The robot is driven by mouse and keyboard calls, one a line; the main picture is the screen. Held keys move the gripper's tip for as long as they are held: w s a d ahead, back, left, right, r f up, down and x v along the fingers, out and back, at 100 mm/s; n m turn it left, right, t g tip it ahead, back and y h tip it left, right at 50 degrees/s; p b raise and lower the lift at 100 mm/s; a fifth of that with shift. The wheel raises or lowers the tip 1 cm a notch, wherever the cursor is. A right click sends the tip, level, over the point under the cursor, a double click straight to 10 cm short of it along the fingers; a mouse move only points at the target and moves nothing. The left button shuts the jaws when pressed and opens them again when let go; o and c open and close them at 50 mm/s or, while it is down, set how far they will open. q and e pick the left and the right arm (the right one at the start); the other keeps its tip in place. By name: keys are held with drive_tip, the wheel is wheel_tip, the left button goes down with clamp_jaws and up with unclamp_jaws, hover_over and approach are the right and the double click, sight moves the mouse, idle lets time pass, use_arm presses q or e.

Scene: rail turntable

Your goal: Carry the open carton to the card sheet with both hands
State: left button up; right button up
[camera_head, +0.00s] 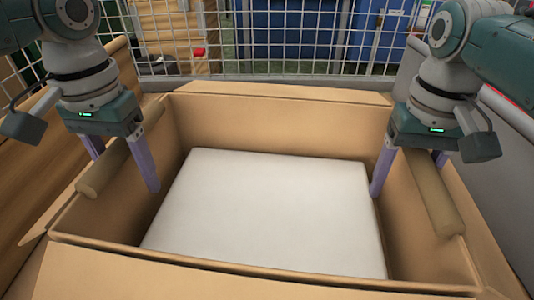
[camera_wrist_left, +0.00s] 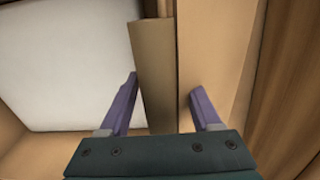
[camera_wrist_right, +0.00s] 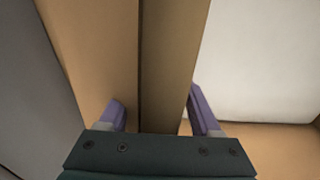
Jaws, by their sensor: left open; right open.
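The open carton (camera_head: 270,110) is a large brown box with its flaps folded out. A white slab (camera_head: 270,205) lies inside it. A rounded bar runs along the carton's left wall (camera_head: 103,168) and another along its right wall (camera_head: 432,190). My left gripper (camera_head: 125,170) is open, with one purple finger inside the carton and one outside; the left bar (camera_wrist_left: 155,75) is between them in the left wrist view. My right gripper (camera_head: 408,172) is open and straddles the right wall and bar (camera_wrist_right: 168,70) likewise. I cannot make out the card sheet.
A white wire mesh fence (camera_head: 300,40) stands behind the carton. Blue containers (camera_head: 290,35) and wooden crates (camera_head: 175,35) are beyond it. A wooden panel (camera_head: 40,150) is close on the left and a grey panel (camera_head: 510,150) on the right.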

use_arm(q)
wheel_tip(320, 180, up, 10)
drive_tip(key=shift+f, duration=0.25)
drive_tip(key=shift+r, duration=0.2)
use_arm(e)
drive_tip(key=shift+r, duration=0.2)
wheel_tip(320, 180, up, 7)
drive_tip(key=shift+r, duration=0.1)
